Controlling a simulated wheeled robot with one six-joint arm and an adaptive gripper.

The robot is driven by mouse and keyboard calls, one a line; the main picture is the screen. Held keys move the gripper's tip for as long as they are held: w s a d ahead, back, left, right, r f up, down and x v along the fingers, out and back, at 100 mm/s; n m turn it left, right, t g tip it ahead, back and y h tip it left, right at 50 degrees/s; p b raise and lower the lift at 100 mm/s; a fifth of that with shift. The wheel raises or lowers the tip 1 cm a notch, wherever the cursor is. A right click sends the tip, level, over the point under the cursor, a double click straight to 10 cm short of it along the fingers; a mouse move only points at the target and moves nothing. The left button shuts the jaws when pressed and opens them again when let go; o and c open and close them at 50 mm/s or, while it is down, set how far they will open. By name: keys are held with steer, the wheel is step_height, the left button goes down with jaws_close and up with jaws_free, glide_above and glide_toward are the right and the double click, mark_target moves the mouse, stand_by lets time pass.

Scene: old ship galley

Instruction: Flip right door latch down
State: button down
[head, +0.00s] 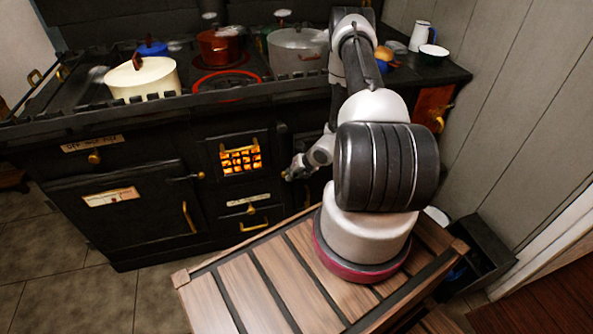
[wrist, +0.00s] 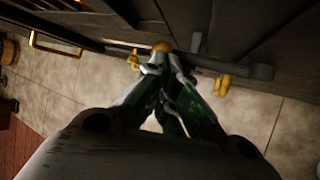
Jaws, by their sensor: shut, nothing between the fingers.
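The black stove's right door (head: 309,190) is mostly hidden behind my arm in the head view. My gripper (head: 292,172) is at the stove front, just right of the glowing fire window. In the wrist view my gripper (wrist: 162,62) has its fingers together and holds nothing. A round brass knob (wrist: 160,46), seemingly the end of the right door latch, lies right at the fingertips. I cannot tell whether they touch it. The latch bar is too dark and covered to show its angle clearly.
The left door (head: 125,209) has its own latch (head: 187,177) and a brass handle (head: 190,217). A small drawer handle (head: 254,227) sits below the fire window (head: 241,159). Pots stand on the stove top, including a cream pot (head: 143,79). Tiled floor is clear at front left.

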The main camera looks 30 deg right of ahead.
steer(key=shift+w+a+f, duration=0.15)
steer(key=shift+w+f, duration=0.15)
steer(key=shift+f, duration=0.15)
steer(key=shift+w+a+f, duration=0.1)
steer(key=shift+a+f, duration=0.05)
steer(key=shift+f, duration=0.35)
steer(key=shift+w+a+f, duration=0.1)
steer(key=shift+f, duration=0.35)
steer(key=shift+s, duration=0.1)
